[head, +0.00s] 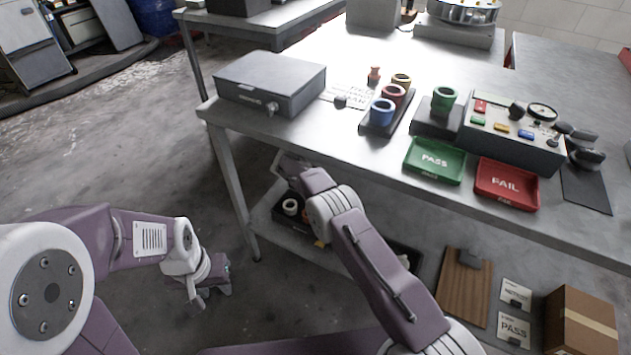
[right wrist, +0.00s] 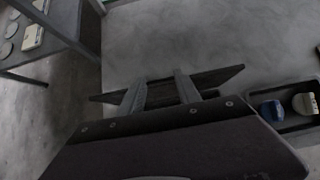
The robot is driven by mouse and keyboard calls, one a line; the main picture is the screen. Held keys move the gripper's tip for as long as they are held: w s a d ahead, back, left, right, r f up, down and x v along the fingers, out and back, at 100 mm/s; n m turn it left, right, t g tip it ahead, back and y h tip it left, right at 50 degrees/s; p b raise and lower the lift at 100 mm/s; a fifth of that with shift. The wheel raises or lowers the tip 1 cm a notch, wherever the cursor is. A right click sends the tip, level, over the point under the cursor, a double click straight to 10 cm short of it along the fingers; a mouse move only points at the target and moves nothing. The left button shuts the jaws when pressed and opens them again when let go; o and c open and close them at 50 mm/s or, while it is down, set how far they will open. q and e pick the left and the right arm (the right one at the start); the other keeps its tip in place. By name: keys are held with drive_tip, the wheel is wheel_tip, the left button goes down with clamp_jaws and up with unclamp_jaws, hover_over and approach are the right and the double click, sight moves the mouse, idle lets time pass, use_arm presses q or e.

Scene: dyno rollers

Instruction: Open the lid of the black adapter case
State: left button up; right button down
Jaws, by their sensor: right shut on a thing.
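A black open-topped case (head: 279,214) sits on the lower shelf, with pale ring-shaped pieces inside. My right arm hides much of that shelf. In the right wrist view, my right gripper (right wrist: 160,90) is shut on a thin dark plate (right wrist: 218,78), seen nearly edge-on, which looks like the case's lid. Whether it is joined to the case cannot be seen. A black tray or case part (right wrist: 296,122) with a blue and a whitish piece lies right of the gripper. My left gripper (head: 212,294) hangs low over the floor, left of the table, open and empty.
On the tabletop (head: 330,135) are a closed grey case (head: 270,75), coloured rollers (head: 383,112), a green PASS tray (head: 434,161), a red FAIL tray (head: 507,184) and a gauge panel (head: 515,135). A clipboard (head: 463,290) and cardboard box (head: 581,322) are below. The tabletop edge overhangs the shelf.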

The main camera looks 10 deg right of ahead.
use_arm(q)
drive_tip(key=shift+w+f, duration=0.1)
drive_tip(key=shift+f, duration=0.05)
use_arm(e)
drive_tip(key=shift+w+d+r, duration=0.2)
drive_tip(key=shift+w+d, duration=0.05)
drive_tip(key=shift+w, duration=0.05)
drive_tip(key=c, duration=0.8)
unclamp_jaws()
drive_tip(key=shift+c, duration=0.2)
use_arm(q)
drive_tip(key=shift+d, duration=0.1)
